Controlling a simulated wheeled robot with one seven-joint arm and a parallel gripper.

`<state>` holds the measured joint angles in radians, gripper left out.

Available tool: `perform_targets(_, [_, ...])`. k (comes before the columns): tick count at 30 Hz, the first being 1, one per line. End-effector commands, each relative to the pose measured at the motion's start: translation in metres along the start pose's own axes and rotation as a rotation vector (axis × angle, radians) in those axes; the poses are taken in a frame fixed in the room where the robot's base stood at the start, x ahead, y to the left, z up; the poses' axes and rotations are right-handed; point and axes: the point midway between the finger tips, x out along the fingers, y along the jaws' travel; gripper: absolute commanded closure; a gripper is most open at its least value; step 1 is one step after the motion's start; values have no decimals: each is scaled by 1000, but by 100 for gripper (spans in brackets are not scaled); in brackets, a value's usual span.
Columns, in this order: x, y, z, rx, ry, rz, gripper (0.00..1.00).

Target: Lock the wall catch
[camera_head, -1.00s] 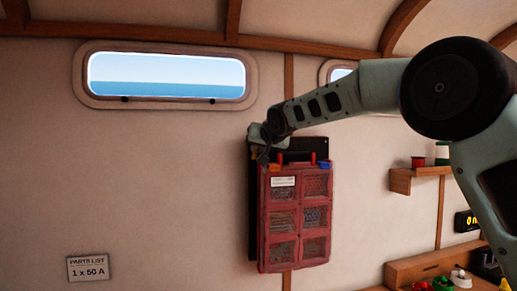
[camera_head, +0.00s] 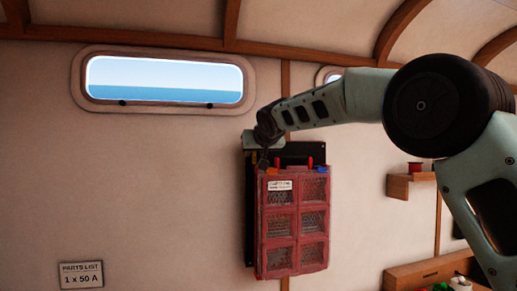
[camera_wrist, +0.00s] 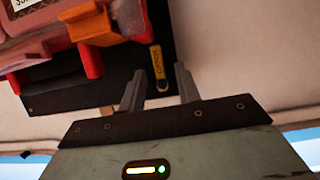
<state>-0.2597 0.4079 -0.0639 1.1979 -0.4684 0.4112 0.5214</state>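The wall catch shows in the wrist view as a small yellow lettered lever (camera_wrist: 157,60) on the black backboard (camera_wrist: 95,92), with a round pivot at its lower end. My gripper (camera_wrist: 160,70) is open, one finger on each side of the lever. I cannot tell whether either finger touches it. In the head view my gripper (camera_head: 264,158) is at the upper left corner of the backboard (camera_head: 248,220) and hides the catch there. A red crate with mesh-fronted compartments (camera_head: 296,208) hangs upright on the backboard, below two red hooks (camera_head: 309,162).
An orange block (camera_wrist: 88,22) on the crate's top edge sits left of my fingers in the wrist view; a blue one (camera_head: 322,168) is at the other corner. A parts-list sign (camera_head: 81,275) is low on the wall. A small shelf (camera_head: 398,187) is at the right.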

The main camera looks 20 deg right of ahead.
Motion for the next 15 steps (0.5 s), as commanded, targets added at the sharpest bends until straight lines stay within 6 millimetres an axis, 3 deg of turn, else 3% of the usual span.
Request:
perform_targets(5, [-18,0,2,1,3,-2,67])
perform_targets(15, [-95,0,3,1,5,-3,67])
